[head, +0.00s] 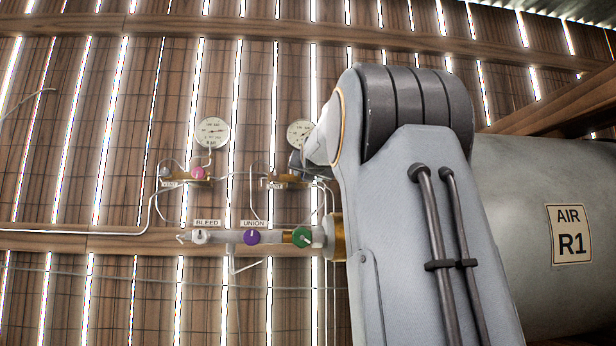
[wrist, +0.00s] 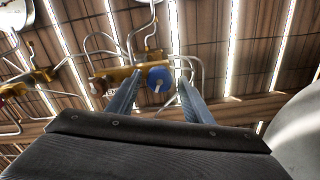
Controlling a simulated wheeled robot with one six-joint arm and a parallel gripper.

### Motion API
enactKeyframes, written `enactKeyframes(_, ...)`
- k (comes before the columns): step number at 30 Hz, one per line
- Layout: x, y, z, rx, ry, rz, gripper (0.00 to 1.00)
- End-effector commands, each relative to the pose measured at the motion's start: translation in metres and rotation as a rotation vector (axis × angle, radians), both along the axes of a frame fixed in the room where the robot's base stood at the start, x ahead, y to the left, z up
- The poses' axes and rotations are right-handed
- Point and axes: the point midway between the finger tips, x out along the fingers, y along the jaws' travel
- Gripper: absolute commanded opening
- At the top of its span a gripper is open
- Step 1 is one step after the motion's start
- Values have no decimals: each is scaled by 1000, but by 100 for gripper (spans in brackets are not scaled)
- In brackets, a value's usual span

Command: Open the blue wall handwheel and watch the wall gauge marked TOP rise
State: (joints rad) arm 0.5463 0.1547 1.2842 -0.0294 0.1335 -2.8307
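The blue handwheel (wrist: 159,79) shows in the wrist view on brass fittings at the plank wall. My gripper (wrist: 160,84) is open, with one finger to each side of the wheel in the picture. I cannot tell whether the fingers touch it or how far off it is. Two round white gauges hang on the wall there, a left one (head: 212,133) and a right one (head: 299,132) partly covered by my arm. Their markings are too small to read, so I cannot tell which is TOP.
A red knob (wrist: 98,87) sits left of the blue wheel. Below the gauges, a pipe carries a white BLEED knob (head: 200,236), a purple UNION knob (head: 252,237) and a green knob (head: 301,237). A grey tank marked AIR R1 (head: 530,200) stands at the right.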

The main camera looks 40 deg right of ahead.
Motion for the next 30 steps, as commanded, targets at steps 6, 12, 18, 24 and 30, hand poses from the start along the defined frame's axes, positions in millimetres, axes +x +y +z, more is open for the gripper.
enactKeyframes(6, -3, 2, 2, 1, -3, 0, 46)
enactKeyframes(12, -21, 13, 2, 0, -4, 0, 46)
enactKeyframes(18, -40, 24, 2, 1, -4, 0, 46)
enactKeyframes(24, -51, 31, 1, 2, -2, 0, 46)
enactKeyframes(30, -51, 32, 0, 2, -2, 0, 46)
